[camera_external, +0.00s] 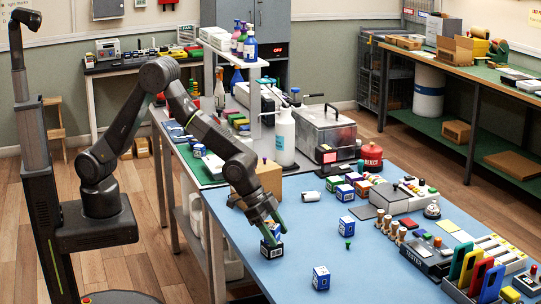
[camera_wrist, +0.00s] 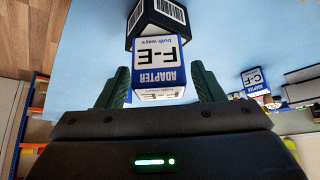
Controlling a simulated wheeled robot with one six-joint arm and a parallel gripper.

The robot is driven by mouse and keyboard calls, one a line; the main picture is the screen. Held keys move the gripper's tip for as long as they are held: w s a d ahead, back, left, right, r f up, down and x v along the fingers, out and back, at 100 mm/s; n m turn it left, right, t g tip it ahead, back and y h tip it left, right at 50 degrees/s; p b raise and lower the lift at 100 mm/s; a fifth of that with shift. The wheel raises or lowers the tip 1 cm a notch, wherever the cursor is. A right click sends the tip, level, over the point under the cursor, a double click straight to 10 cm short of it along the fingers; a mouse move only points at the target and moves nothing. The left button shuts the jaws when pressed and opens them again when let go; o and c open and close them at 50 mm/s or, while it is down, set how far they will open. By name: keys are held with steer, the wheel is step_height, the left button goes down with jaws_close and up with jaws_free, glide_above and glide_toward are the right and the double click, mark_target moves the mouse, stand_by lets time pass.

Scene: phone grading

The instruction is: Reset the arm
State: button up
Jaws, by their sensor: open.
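My arm reaches over the blue table (camera_external: 215,208) with my gripper (camera_external: 268,226) low near its left edge. In the wrist view, my gripper's green fingers (camera_wrist: 163,88) stand apart on either side of a blue and white box marked "ADAPTER F-E" (camera_wrist: 160,66). I cannot tell whether either finger touches it. A dark box with a barcode label (camera_wrist: 158,20) adjoins it in that view. In the external view, a dark and blue box (camera_external: 272,249) is below the fingers, and another seems to be on top of it, partly hidden.
Another blue box (camera_external: 321,277) stands at the front, and one (camera_external: 346,222) stands further right. The front table strip is mostly clear.

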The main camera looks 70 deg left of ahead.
steer(key=shift+f, duration=0.15)
steer(key=v, duration=1.2)
steer(key=x, duration=1.1)
steer(key=shift+w+d+f, duration=0.1)
steer(key=shift+f, duration=0.05)
steer(key=shift+w+d+f, duration=0.1)
steer(key=shift+w+d, duration=0.05)
step_height(320, 180, up, 10)
steer(key=shift+r+b, duration=0.15)
steer(key=shift+b, duration=0.15)
steer(key=w+a+f+n+t+y, duration=0.1)
steer(key=w+a+n, duration=0.15)
steer(key=w, duration=0.55)
steer(key=w+a+f+n+y, duration=0.1)
steer(key=w+a+f+n, duration=0.1)
steer(key=w+a, duration=0.35)
steer(key=n+t+y+p, duration=0.1)
steer(key=n+y+p, duration=0.15)
steer(key=n, duration=0.25)
glide_above(339, 212)
steer(key=s, duration=0.2)
step_height(339, 212, down, 2)
steer(key=shift+m, duration=0.25)
step_height(339, 212, down, 10)
steer(key=shift+f, duration=0.1)
steer(key=shift+a, duration=0.1)
